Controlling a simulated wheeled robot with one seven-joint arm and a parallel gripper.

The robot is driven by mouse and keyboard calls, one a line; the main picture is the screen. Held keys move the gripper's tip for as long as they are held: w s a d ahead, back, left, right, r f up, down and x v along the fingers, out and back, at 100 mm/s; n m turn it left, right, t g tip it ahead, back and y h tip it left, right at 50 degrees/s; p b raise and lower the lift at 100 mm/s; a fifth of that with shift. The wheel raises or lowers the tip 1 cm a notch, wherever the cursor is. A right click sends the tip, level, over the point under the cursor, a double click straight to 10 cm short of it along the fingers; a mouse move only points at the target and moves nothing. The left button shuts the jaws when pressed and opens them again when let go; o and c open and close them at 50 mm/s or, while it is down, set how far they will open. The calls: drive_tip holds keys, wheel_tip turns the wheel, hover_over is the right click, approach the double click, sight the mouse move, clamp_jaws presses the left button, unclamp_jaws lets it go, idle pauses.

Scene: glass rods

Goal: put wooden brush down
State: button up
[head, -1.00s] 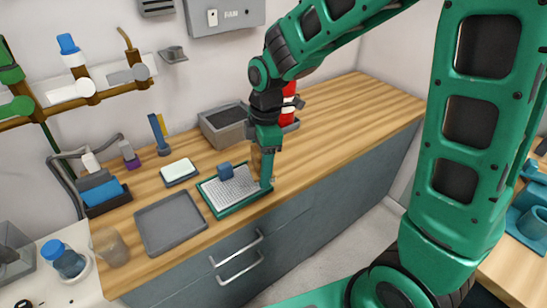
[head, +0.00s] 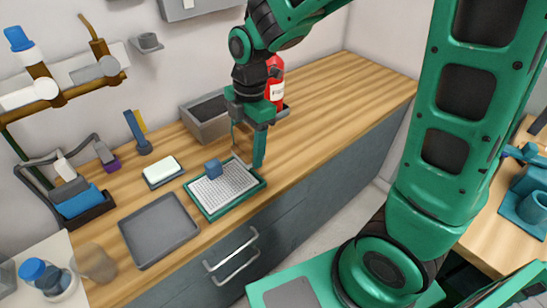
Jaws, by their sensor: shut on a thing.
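My gripper (head: 249,150) points down above the back right corner of a green-framed tray (head: 246,201) with a pale grid. A thin tan-brown thing (head: 240,139), seemingly the wooden brush, shows between its fingers. It is small, and largely hidden by the fingers, so its bristles and lower end cannot be made out. I cannot tell whether it touches the tray. A small blue block (head: 213,168) sits on the grid, left of the gripper.
A grey bin (head: 203,125) and a red bottle (head: 275,88) stand behind my gripper. A white-topped dish (head: 162,170), an empty grey tray (head: 158,230) and a clear cup (head: 95,263) lie to the left. The wooden counter (head: 340,90) is clear to the right.

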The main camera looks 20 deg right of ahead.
hover_over(273, 166)
drive_tip(key=f, duration=0.5)
drive_tip(key=shift+w+d+f, duration=0.15)
drive_tip(key=shift+d+f, duration=0.1)
drive_tip(key=shift+f, duration=1.85)
drive_tip(key=shift+f, duration=0.3)
drive_tip(key=shift+f, duration=0.3)
